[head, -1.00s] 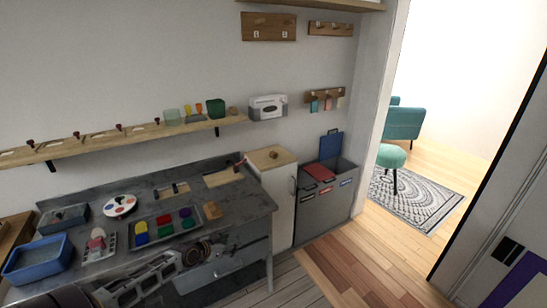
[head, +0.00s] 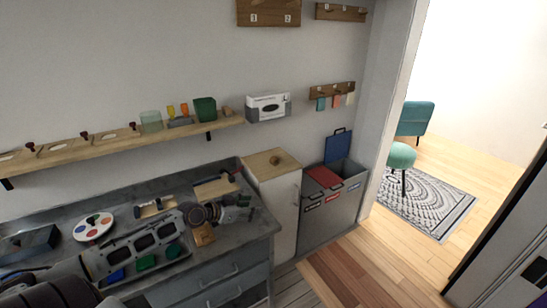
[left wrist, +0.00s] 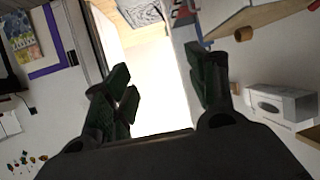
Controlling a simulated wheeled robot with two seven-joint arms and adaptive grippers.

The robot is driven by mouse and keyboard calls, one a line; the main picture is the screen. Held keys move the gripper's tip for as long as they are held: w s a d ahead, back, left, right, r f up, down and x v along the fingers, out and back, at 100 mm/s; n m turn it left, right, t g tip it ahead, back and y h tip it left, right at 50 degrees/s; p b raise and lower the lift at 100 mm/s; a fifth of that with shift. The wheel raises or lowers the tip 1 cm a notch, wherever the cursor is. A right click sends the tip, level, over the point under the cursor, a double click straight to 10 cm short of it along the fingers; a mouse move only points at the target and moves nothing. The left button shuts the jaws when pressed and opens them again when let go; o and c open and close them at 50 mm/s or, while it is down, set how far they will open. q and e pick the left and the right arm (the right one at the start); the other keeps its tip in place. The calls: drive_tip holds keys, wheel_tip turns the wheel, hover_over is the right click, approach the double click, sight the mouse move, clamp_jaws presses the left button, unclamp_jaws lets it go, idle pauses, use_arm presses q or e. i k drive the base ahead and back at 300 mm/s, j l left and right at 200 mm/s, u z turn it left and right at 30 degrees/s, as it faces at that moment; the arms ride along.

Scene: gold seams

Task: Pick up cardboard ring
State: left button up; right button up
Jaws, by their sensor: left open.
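The cardboard ring (head: 275,160) is a small brown ring on the wooden top of the white cabinet (head: 285,213), right of the workbench. In the left wrist view the cardboard ring (left wrist: 243,33) shows at the upper right, beyond the fingers. My left gripper (head: 243,208) is over the right end of the workbench, left of the cabinet and apart from the ring. Its dark green fingers (left wrist: 165,88) are spread with nothing between them. My right gripper is not in view.
A tissue box (head: 268,107) is on the wall above the cabinet. A wall shelf (head: 115,143) with cups runs above the workbench (head: 250,225). Grey sorting bins (head: 325,215) with one blue lid raised stand right of the cabinet. The wood floor ahead is clear.

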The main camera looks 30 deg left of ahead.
sight(274, 160)
drive_tip(key=i+j, duration=0.95)
